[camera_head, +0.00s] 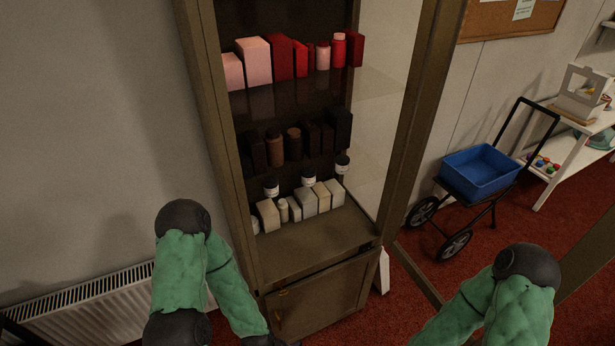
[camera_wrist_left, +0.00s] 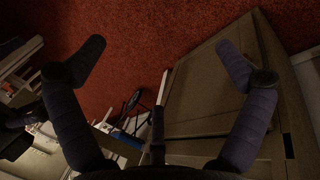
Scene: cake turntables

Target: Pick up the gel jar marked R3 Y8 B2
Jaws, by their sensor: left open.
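No label reading R3 Y8 B2 is legible in either view, so I cannot tell which jar it is. Small pale jars with dark parts stand among boxes on the lower shelf of the cabinet in the head view: a left one (camera_head: 271,188), a middle one (camera_head: 308,178) and a right one (camera_head: 342,166). My left gripper (camera_wrist_left: 158,65) shows in the left wrist view with its two fingers spread wide and nothing between them. It hangs above the red carpet beside the cabinet's lower part (camera_wrist_left: 205,95). My right gripper is out of view; only its green arm shows.
The tall cabinet (camera_head: 310,255) has an open glass door at its right, with shelves of red, dark and pale boxes and bottles. A blue-bin cart (camera_head: 482,170) and a white table (camera_head: 570,150) with small coloured items stand right. A radiator (camera_head: 85,305) is at left.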

